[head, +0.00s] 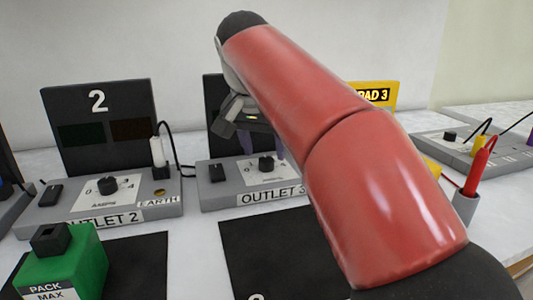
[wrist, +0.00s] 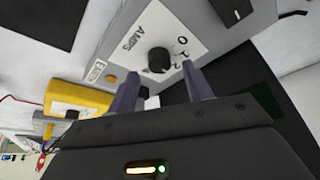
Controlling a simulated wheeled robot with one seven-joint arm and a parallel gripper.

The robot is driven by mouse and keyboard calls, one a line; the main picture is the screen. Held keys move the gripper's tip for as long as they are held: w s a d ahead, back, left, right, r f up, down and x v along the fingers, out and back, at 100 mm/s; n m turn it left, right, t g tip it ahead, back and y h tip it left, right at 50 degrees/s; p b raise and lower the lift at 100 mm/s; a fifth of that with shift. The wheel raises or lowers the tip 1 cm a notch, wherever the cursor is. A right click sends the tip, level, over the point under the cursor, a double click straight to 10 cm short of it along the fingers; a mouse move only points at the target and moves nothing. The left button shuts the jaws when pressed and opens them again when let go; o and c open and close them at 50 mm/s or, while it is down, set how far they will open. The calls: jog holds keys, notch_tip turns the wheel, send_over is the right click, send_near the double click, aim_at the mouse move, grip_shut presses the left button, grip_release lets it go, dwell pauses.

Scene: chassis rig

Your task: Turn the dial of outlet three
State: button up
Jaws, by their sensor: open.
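The outlet three unit (head: 300,193) is a grey box with a black back panel, partly hidden behind my red arm. Its black round dial (head: 266,164) sits on a white scale plate; in the wrist view the dial (wrist: 159,60) shows beside the word AMPS and several numbers. I cannot tell where its pointer stands. My gripper (head: 262,150) is open and empty, above and close to the dial. In the wrist view its two purple-grey fingers (wrist: 160,72) appear on either side of the dial; contact cannot be told.
Outlet 2 (head: 108,215) stands to the left with its own dial and a white plug. A black rocker switch (head: 217,173) sits left of outlet three's dial. A green pack (head: 65,262) is front left.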

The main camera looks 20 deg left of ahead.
aim_at(266, 164)
jog(key=shift+x, duration=1.35)
jog(key=c, duration=1)
jog(key=shift+o, duration=0.2)
